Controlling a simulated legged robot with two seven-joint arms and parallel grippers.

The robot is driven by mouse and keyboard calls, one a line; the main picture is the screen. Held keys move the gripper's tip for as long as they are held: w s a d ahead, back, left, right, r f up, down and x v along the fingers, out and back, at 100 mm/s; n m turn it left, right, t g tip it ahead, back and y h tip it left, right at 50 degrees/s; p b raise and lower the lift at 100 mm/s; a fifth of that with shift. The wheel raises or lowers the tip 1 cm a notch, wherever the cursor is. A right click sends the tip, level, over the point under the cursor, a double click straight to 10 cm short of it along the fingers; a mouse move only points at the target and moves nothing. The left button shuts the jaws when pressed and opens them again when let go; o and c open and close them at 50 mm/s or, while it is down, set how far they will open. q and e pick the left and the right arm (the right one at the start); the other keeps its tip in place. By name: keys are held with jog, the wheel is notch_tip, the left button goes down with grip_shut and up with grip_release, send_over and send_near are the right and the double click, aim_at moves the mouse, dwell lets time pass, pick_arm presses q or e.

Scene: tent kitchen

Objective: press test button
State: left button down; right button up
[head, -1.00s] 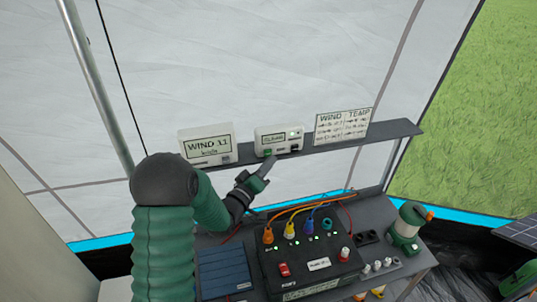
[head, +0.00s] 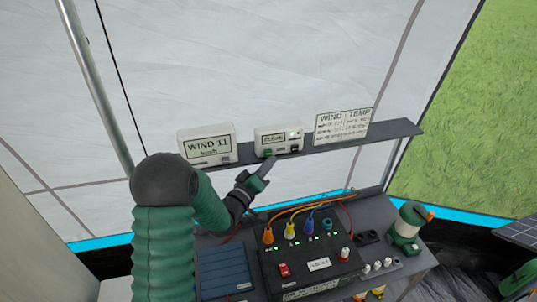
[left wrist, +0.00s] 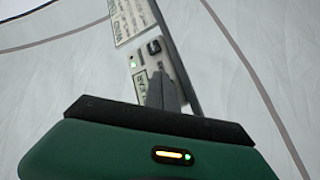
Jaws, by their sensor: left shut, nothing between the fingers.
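A small white box (head: 279,139) with a screen that seems to read CLEAR stands on the grey shelf. It has a green button (head: 267,152) at its lower left, a dark button (head: 295,149) at its lower right and a lit green light. The labels by the buttons are too small to read. My left gripper (head: 268,162) is shut and empty, its tip just below and in front of the green button. I cannot tell whether it touches. In the left wrist view the shut fingers (left wrist: 161,92) cover part of the box (left wrist: 143,70); the dark button (left wrist: 153,47) shows beyond them. My right gripper is not in view.
A WIND 11 display (head: 208,145) stands left of the box, and a WIND/TEMP card (head: 342,124) to its right on the shelf (head: 388,132). Below is a black power unit (head: 330,279) with coloured plugs and cables. A green lantern (head: 408,228) stands right of it.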

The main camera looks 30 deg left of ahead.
pick_arm(q)
jog(key=shift+a, duration=0.1)
dwell(0.6)
jog(key=shift+w+a+r, duration=0.1)
jog(key=shift+w+a, duration=0.1)
jog(key=shift+w+a, duration=0.3)
jog(key=shift+a, duration=0.05)
dwell(0.8)
jog(key=shift+s+d, duration=0.55)
jog(key=shift+d, duration=0.15)
jog(key=s+d, duration=0.3)
jog(key=shift+s+d+b, duration=0.15)
jog(key=shift+d+b, duration=0.15)
jog(key=shift+d, duration=0.1)
dwell(0.7)
